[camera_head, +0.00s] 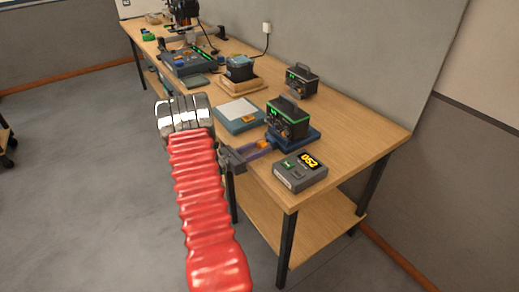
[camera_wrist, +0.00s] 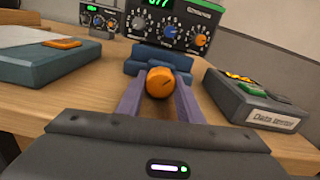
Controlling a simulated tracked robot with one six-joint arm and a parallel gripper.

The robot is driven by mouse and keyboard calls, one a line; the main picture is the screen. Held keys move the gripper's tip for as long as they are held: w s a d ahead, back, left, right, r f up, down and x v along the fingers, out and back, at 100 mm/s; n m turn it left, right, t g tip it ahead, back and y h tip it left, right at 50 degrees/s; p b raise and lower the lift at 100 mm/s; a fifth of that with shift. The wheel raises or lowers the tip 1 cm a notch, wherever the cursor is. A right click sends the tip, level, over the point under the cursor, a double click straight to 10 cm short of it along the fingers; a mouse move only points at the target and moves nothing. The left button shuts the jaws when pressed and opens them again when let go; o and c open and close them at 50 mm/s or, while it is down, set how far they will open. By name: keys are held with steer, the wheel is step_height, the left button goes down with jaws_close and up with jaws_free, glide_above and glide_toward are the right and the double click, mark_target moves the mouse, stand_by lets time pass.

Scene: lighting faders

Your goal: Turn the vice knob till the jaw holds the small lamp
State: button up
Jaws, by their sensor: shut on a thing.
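The orange knob (camera_wrist: 160,82) faces my wrist camera, with a dark mark on its face. It sits at the front of a blue body (camera_wrist: 150,64), which looks like the vice. In the head view the blue body (camera_head: 308,137) is near the table's right end. My gripper (camera_wrist: 159,90) has its two purple fingers on the left and right of the knob, shut on it. The head view shows my gripper (camera_head: 259,149) reaching in from the left, with the knob (camera_head: 264,143) at its tips. I cannot make out the small lamp or the jaw's gap.
A dark meter (camera_head: 288,118) with a green display stands just behind the blue body. A grey box (camera_head: 300,172) with a yellow display is close on the right. A flat blue-grey tray (camera_head: 238,113) with an orange piece lies left. The wooden table's (camera_head: 350,140) right end is bare.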

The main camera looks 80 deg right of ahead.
steer(key=shift+w+m, duration=0.1)
steer(key=shift+m, duration=1.4)
steer(key=o, duration=0.8)
steer(key=shift+c, duration=0.2)
steer(key=v, duration=1.3)
steer(key=shift+w+a, duration=0.25)
steer(key=shift+w, duration=0.05)
